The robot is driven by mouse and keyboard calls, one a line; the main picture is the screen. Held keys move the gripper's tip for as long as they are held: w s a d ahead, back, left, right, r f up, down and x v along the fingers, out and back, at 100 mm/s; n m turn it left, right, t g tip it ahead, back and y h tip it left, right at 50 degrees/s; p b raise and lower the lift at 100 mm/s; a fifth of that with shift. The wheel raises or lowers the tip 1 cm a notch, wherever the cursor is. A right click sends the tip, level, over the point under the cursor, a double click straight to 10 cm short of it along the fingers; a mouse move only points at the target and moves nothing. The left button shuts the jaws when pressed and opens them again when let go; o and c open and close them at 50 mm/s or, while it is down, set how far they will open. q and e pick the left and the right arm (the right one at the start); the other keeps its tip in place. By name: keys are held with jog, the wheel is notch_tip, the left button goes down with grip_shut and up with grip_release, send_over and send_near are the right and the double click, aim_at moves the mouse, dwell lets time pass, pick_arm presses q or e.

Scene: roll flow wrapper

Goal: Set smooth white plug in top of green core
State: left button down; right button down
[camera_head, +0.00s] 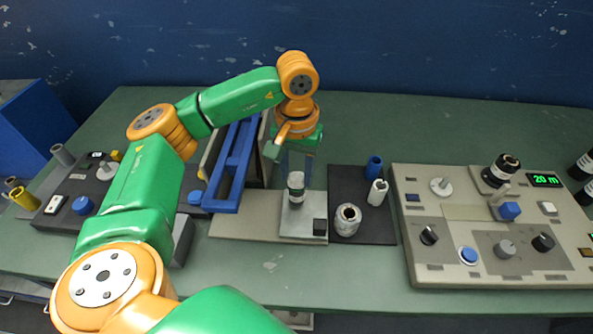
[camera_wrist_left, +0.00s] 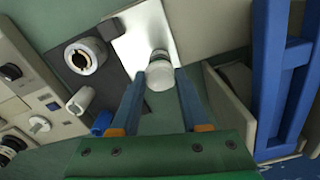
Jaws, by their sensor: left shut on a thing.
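My left gripper (camera_head: 296,176) points down over the bright metal plate (camera_head: 292,225), its fingers on either side of a smooth white round piece. In the left wrist view the fingertips (camera_wrist_left: 160,76) close on this white piece (camera_wrist_left: 158,78). A small upright white cylinder with a dark band (camera_head: 296,193) shows under the fingers in the head view. I cannot tell whether the white piece and the banded cylinder are separate or touching. No core that is plainly green shows. My right gripper is out of view.
A dark mat (camera_head: 364,235) right of the plate holds a ribbed white roll (camera_head: 346,222), a white tube (camera_head: 377,193) and a blue tube (camera_head: 374,167). A blue frame (camera_head: 225,185) stands close left. A control panel (camera_head: 450,272) lies further right. A black block (camera_head: 320,227) sits on the plate's corner.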

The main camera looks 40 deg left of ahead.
pick_arm(q)
jog(key=shift+f, duration=0.1)
jog(key=shift+c, duration=1.6)
grip_release()
jog(key=shift+o, duration=0.2)
jog(key=shift+o, duration=1.4)
notch_tip(320, 180, up, 8)
jog(key=p, duration=0.6)
jog(key=shift+p, duration=0.4)
